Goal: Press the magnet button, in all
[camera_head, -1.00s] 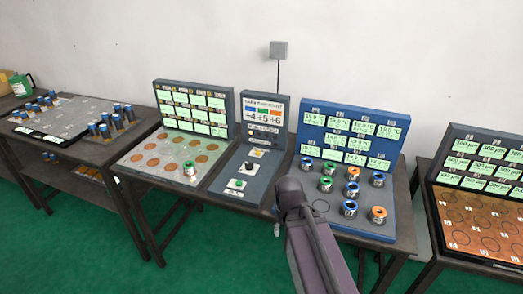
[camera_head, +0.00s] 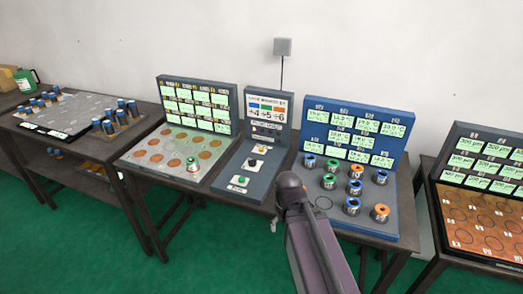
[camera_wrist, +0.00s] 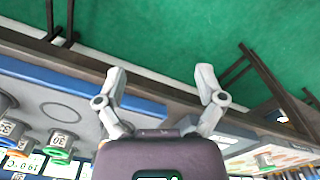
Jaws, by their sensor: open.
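The grey-blue control panel (camera_head: 231,199) stands between the two display boards in the head view. The labels are too small to tell which is the magnet button. My gripper (camera_wrist: 162,85) is open and empty in the wrist view, its fingers spread over the table edge and floor.
The blue board (camera_head: 335,222) on the right holds several ringed cylinders close to my arm. The orange-circle board (camera_head: 143,163) on the left bears one green-topped cylinder (camera_head: 193,164). Green floor lies open in front of the tables.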

